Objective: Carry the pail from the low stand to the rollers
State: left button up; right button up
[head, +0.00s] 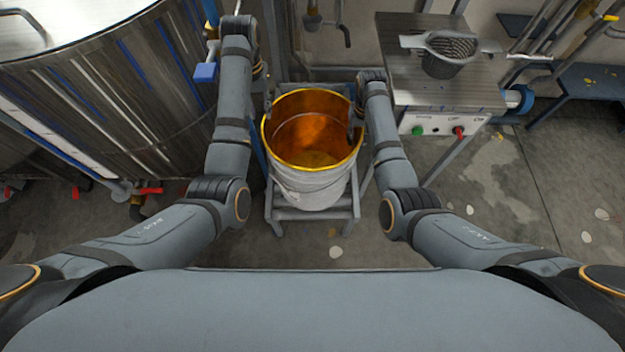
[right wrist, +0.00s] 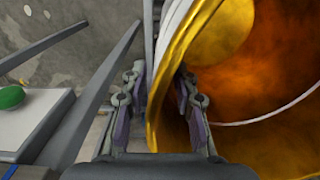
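The pail (head: 318,185) is pale outside with a yellow rim and an amber inside. It stands upright on the low grey stand (head: 287,214) in the middle of the head view. My right gripper (head: 357,114) is at the pail's right rim. In the right wrist view its two fingers (right wrist: 160,100) are spread, one outside and one inside the pail's wall (right wrist: 163,75), with gaps beside the wall. My left gripper (head: 268,100) is at the pail's left rim; its fingers are too small and partly hidden to read. I cannot make out the rollers.
A large steel tank (head: 120,95) with a blue valve handle (head: 206,73) stands close on the left. A steel bench (head: 445,92) with a green and a red button and a strainer (head: 447,50) is close on the right. The floor (head: 530,200) at right is open.

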notch_tip(320, 180, up, 12)
jog(key=shift+f, duration=0.1)
dwell(0.6)
